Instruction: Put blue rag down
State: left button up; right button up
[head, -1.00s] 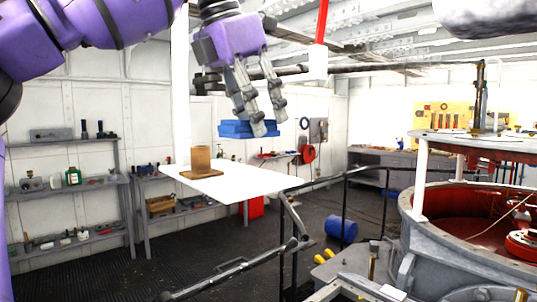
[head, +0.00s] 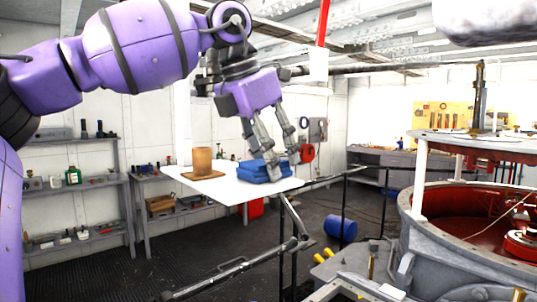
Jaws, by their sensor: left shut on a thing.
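The blue rag (head: 252,172) is a folded blue stack at the right part of the white table top (head: 226,190). My left gripper (head: 284,168) comes down from above, with its fingers at the rag's right side, and is shut on the rag. The rag appears at the height of the table top; whether its underside touches the surface I cannot tell. My right gripper is not in view.
A brown cylinder (head: 202,160) stands on a small brown board at the table's left part. A metal railing (head: 290,245) runs in front of the table. A large round machine (head: 420,212) stands at the right. Shelves (head: 80,188) line the left wall.

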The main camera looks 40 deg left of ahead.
aim_at(249, 164)
pick_arm(q)
jog(key=o, duration=1.2)
jog(key=shift+a+f, duration=0.1)
jog(key=v, duration=1.2)
